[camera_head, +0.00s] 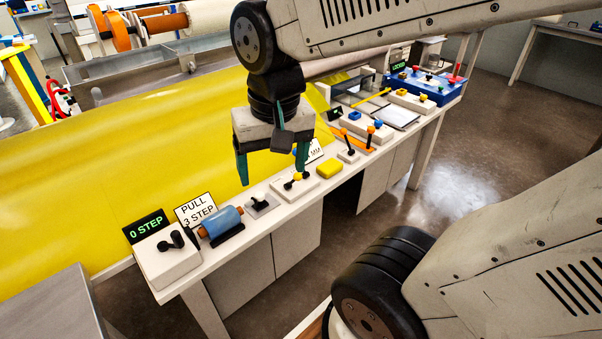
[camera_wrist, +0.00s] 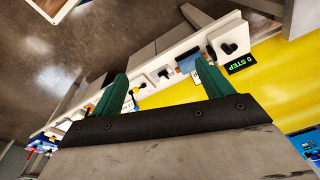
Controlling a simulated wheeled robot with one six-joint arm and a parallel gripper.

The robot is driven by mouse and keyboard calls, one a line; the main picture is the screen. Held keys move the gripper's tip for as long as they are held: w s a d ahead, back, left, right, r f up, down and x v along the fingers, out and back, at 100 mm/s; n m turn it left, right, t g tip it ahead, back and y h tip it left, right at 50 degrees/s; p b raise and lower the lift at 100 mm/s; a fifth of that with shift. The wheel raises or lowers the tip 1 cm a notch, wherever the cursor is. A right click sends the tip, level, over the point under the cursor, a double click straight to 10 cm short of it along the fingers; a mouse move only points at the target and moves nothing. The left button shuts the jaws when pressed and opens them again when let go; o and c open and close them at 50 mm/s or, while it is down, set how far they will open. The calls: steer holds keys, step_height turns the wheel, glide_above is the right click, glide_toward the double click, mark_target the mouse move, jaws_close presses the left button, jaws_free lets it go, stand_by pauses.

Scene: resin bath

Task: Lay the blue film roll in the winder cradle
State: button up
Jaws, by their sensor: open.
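The blue film roll (camera_head: 222,222) has orange ends and lies on its side near the left end of the white bench. It rests at a dark holder (camera_head: 230,238); I cannot tell whether this is the winder cradle. The roll also shows in the wrist view (camera_wrist: 188,61), beyond the right finger. My gripper (camera_head: 272,177) is open and empty, with green fingers pointing down above the bench, to the right of the roll and apart from it. The fingers also show in the wrist view (camera_wrist: 162,80).
A wide yellow sheet (camera_head: 130,170) runs behind. Large rollers (camera_head: 165,22) stand at back left.

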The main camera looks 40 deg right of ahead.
steer(key=s+r+n, duration=0.1)
steer(key=s+n, duration=0.2)
steer(key=s, duration=0.3)
steer(key=shift+s+d+r+n, duration=0.2)
steer(key=shift+s+n, duration=0.1)
steer(key=shift+n, duration=0.1)
